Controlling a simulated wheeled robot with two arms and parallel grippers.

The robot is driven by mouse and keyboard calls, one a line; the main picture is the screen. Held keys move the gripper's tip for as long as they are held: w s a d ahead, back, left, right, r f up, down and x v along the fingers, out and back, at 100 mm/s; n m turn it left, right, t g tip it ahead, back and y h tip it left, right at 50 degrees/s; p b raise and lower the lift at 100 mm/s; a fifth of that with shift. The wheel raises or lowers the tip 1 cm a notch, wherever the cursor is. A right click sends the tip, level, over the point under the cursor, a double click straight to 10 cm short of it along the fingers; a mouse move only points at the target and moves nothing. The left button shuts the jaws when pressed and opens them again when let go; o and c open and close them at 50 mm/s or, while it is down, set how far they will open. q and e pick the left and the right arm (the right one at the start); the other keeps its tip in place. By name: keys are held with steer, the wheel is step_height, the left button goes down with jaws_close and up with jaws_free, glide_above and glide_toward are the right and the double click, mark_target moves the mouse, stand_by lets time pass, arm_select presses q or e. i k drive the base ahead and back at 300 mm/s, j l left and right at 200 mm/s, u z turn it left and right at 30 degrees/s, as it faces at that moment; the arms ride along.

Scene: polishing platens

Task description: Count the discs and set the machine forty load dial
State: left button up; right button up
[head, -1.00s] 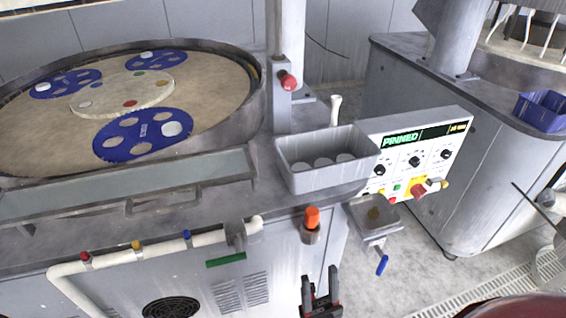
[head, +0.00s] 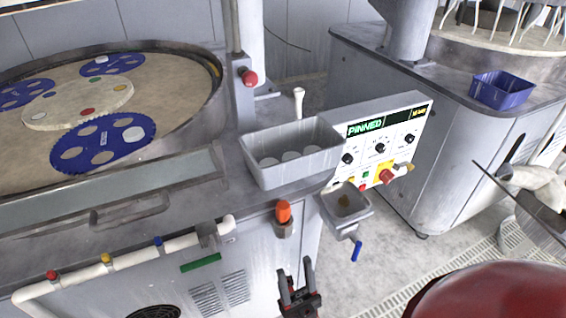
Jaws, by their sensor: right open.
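Which dial is for load cannot be read. Several pale discs (head: 290,156) lie in the grey bin (head: 252,150) beside the panel; its front wall may hide more. Blue toothed carriers (head: 103,143) lie on the round platen (head: 160,98), with discs in some holes. My right gripper (head: 295,275) is open and empty, low in front of the machine. My left gripper is not in view.
An orange-capped part (head: 283,211) stands at the machine's front edge. A small tray with a blue handle (head: 356,250) juts out below the panel. A blue bin (head: 501,90) sits on the neighbouring machine. A red rounded object (head: 490,292) fills the lower right.

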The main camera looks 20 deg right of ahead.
mark_target(348, 158)
steer(key=l+z, duration=0.25)
steer(key=l+u, duration=0.2)
steer(key=l, duration=1.3)
